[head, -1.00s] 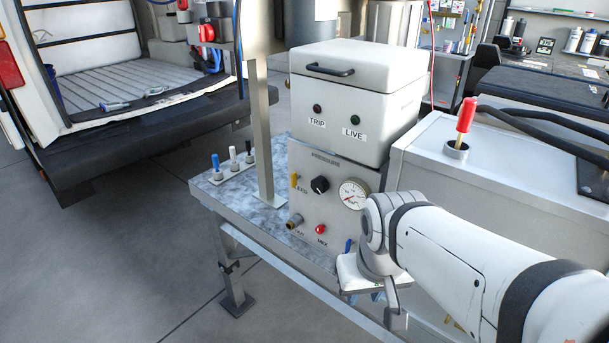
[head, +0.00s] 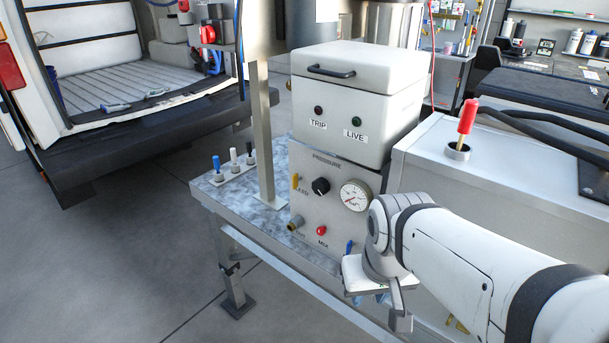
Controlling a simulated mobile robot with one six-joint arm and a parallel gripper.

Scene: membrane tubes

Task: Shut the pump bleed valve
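The pump's pressure panel (head: 338,222) is a light grey box front on the metal bench. A small yellow handle (head: 295,181) stands upright at its upper left, beside a partly covered label that reads "LEED". I take it as the bleed valve. My gripper (head: 399,320) hangs in front of the panel's lower right, below and to the right of the yellow handle and well apart from it. One grey finger shows pointing down. The rest is hidden by the hand, so I cannot tell whether it is open.
A metal post (head: 262,140) stands just left of the panel. A grey cabinet (head: 500,190) stands right.

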